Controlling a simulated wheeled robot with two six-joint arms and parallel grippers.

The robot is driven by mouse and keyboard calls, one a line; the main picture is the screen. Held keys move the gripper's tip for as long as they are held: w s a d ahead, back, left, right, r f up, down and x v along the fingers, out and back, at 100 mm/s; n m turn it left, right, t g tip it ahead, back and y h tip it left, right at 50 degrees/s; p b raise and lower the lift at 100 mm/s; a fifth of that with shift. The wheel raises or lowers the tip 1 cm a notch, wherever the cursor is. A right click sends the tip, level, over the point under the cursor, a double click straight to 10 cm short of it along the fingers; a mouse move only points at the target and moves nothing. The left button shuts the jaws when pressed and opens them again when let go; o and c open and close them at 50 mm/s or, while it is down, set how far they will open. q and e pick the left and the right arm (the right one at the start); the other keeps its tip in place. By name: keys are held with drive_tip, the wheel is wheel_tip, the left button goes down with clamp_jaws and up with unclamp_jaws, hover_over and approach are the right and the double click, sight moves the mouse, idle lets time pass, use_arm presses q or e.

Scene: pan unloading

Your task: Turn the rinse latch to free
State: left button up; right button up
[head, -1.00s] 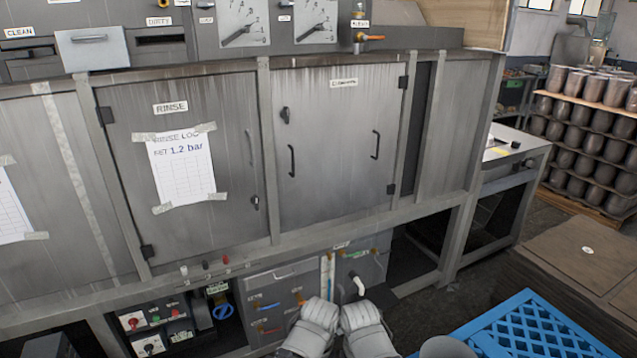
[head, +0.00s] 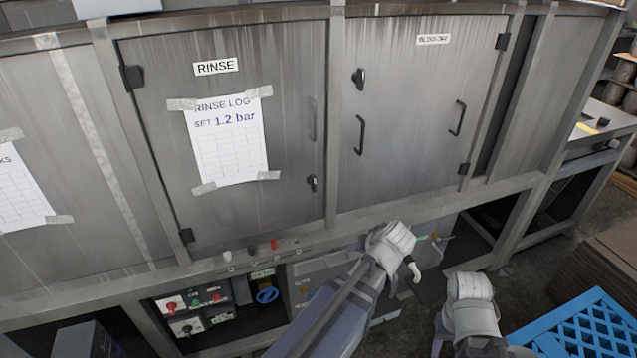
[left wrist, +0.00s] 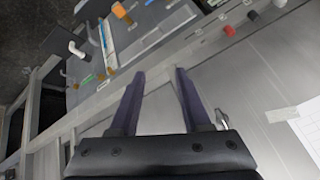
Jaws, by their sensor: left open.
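The rinse latch (head: 312,183) is a small dark turn piece low on the right edge of the door labelled RINSE (head: 216,67). It looks roughly upright, but its exact setting is too small to read. In the left wrist view, the latch (left wrist: 222,118) shows beside the base of the right-hand finger, outside the jaws. My left gripper (left wrist: 160,74) is open and empty, with its two dark fingers apart over the cabinet front. In the head view my left arm reaches up from the bottom, and its fingertips are not clearly visible.
A similar door (head: 420,110) with its own latch (head: 358,78) stands to the right. A ledge with small knobs (head: 274,244) runs below the doors. Below it are a switch panel (head: 190,310) and a white spout (head: 413,270). A blue crate (head: 580,325) is at lower right.

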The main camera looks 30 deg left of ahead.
sight(315, 183)
use_arm(q)
drive_tip(key=w+a+r+n+t+y, duration=0.2)
drive_tip(key=w+a+r+n, duration=0.15)
drive_tip(key=a, duration=0.45)
drive_tip(key=w+a+r+n+t+y, duration=0.25)
drive_tip(key=w+a+r, duration=0.25)
drive_tip(key=a, duration=0.3)
drive_tip(key=shift+b+x, duration=1.75)
drive_tip(key=shift+x, duration=2.05)
drive_tip(key=shift+s+a+r+g, duration=0.1)
drive_tip(key=shift+s+a+g, duration=0.05)
drive_tip(key=shift+g, duration=0.1)
drive_tip(key=shift+c, duration=0.3)
clamp_jaws()
